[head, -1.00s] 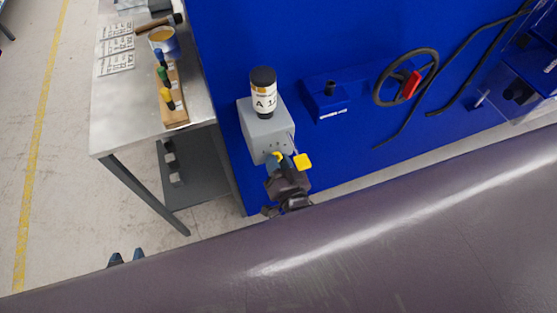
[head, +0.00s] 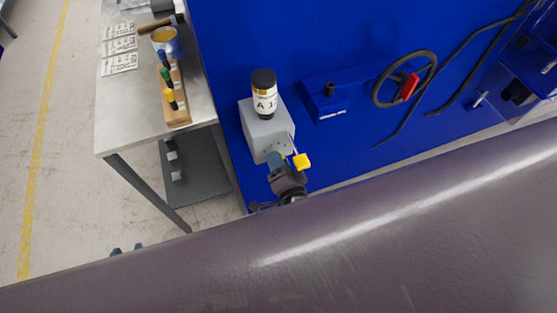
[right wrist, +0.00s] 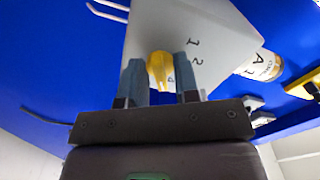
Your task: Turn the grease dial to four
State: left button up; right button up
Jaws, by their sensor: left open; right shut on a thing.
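The grey grease box (head: 256,132) is on the blue wall panel, with a white, black-capped bottle (head: 265,97) on it. My right gripper (head: 276,160) is at the box's lower front face. In the right wrist view the yellow dial (right wrist: 159,70) sits between the fingers of my right gripper (right wrist: 161,80), which are shut on it. The printed numerals 1 and 2 show right of the dial; a small mark beside it is partly hidden. Which number the dial points to, I cannot tell. My left gripper (head: 125,249) shows only its fingertips at the lower left, open and empty.
A metal table (head: 120,120) with a wooden rack (head: 178,112) and a tin (head: 163,37) stands left. A handwheel (head: 431,67) is on the panel, right of the box.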

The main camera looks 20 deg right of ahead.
dwell(0.3)
jog(key=o, duration=0.6)
jog(key=s, duration=1)
jog(key=shift+s+d+b, duration=0.15)
jog(key=shift+s+b, duration=0.15)
jog(key=shift+s, duration=0.1)
